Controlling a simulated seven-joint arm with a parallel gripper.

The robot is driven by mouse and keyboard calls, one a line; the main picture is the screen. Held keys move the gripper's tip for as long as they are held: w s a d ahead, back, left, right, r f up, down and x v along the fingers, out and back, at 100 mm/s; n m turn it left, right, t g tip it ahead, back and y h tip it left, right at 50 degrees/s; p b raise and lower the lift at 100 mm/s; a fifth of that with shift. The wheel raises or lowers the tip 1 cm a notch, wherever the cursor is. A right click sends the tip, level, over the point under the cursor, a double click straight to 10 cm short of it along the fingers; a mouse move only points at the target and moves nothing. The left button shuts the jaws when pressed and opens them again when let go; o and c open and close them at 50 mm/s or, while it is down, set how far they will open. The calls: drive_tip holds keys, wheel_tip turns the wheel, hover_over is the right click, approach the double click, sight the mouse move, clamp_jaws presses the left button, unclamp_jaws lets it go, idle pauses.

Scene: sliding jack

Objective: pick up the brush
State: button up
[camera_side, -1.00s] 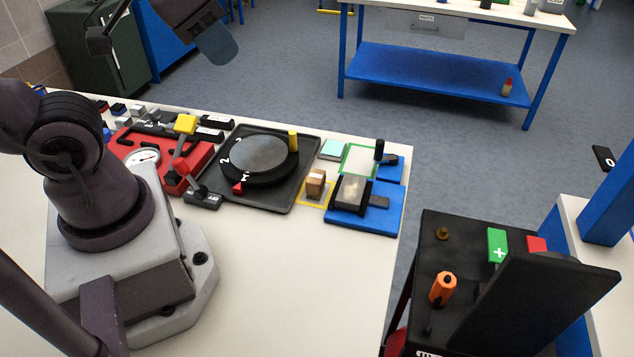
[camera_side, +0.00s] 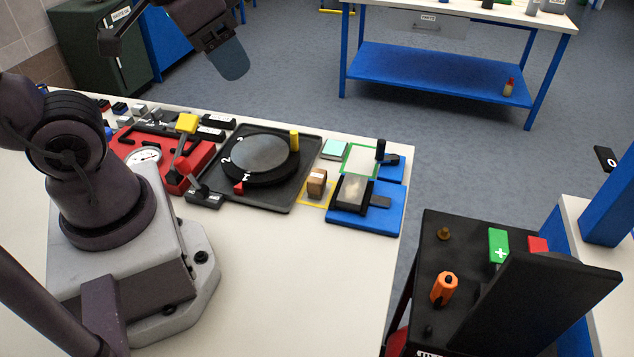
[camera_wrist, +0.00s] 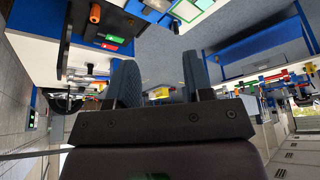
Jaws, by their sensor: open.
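A small brown wooden block, which looks like the brush (camera_side: 317,182), stands on the table inside a yellow outlined square (camera_side: 305,198). It sits between the black turntable and a blue plate. My gripper (camera_side: 233,62) is high up at the top of the side view, well apart from the block, with a grey-blue finger showing. In the wrist view my gripper (camera_wrist: 160,78) shows two dark fingers spread apart with nothing held between them. I cannot make out the brush in the wrist view.
The black turntable (camera_side: 262,180) with a yellow peg is left of the block. A blue plate (camera_side: 385,219) with a grey block is right of it. A red panel with levers (camera_side: 205,152) is farther left. The table's front (camera_side: 300,270) is clear.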

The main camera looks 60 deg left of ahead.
drive_tip(key=w+a+f+m+g, duration=0.2)
drive_tip(key=w+a+f+g, duration=0.15)
drive_tip(key=f, duration=0.25)
drive_tip(key=m+g, duration=0.1)
drive_tip(key=m, duration=2.4)
hover_over(317, 175)
wheel_tip(317, 175, down, 15)
drive_tip(key=f, duration=0.7)
drive_tip(key=shift+a, duration=0.2)
drive_tip(key=shift+d+f, duration=0.2)
drive_tip(key=shift+f, duration=2.45)
drive_tip(key=c, duration=0.7)
drive_tip(key=shift+r, duration=0.1)
